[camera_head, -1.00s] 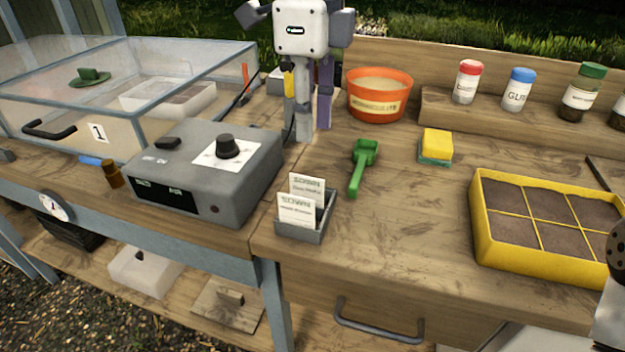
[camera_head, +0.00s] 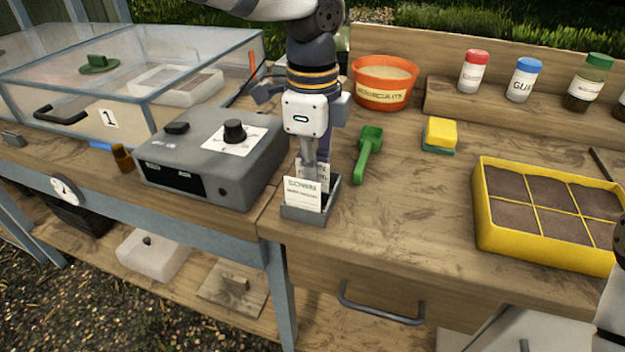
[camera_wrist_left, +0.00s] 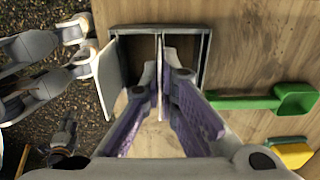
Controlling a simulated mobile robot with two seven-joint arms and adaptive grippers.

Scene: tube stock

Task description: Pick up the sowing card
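Two white sowing cards stand in a small grey holder (camera_head: 290,212) on the bench. The front card (camera_head: 304,195) leans forward; it also shows in the left wrist view (camera_wrist_left: 108,78) at the left of the holder (camera_wrist_left: 205,50). The rear card (camera_head: 323,173) is partly hidden behind the gripper in the head view; in the left wrist view it is a thin upright edge (camera_wrist_left: 160,52). My left gripper (camera_head: 309,166) points down into the holder. Its fingers (camera_wrist_left: 162,75) are parted, one on each side of the rear card. My right gripper is out of view.
A grey control box (camera_head: 205,165) stands left of the holder. A green scoop (camera_head: 368,152), an orange tub (camera_head: 382,98) and a yellow-green sponge (camera_head: 440,134) lie to the right and behind. A yellow seed tray (camera_head: 540,252) is further right. Bench between holder and tray is clear.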

